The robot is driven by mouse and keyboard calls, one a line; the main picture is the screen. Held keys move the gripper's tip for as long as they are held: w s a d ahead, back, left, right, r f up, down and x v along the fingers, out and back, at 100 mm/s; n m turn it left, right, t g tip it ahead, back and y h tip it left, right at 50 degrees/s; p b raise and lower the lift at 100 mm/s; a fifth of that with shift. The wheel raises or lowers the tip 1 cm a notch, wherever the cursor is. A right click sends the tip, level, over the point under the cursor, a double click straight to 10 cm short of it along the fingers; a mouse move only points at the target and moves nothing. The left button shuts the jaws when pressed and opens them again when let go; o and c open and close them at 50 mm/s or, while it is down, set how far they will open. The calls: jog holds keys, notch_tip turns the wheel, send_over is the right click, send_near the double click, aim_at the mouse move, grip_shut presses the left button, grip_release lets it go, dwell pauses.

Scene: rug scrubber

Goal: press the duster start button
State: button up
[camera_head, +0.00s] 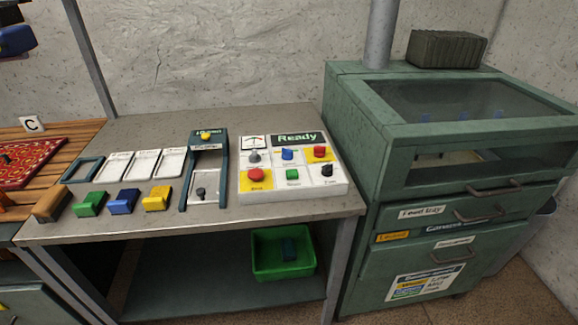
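A white control panel (268,190) lies on the grey table, with a display reading "Ready" (296,138) and a small gauge (254,141). It carries a grey knob (254,156), a blue control (287,154), a red control (320,152) on yellow, a large red button (256,175) on yellow, a green button (292,174) and a black control (327,170). The labels beneath are too small to read surely, so I cannot tell which one is the duster start button. My gripper is not clearly seen, and nothing touches the panel.
A green cabinet machine (450,145) with a window and drawers stands right of the table (240,218). Left of the panel are a teal stand (209,140), white trays (143,164) and coloured blocks (124,201). A green bin (283,264) sits on the lower shelf.

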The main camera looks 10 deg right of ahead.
grip_shut()
dwell(1.4)
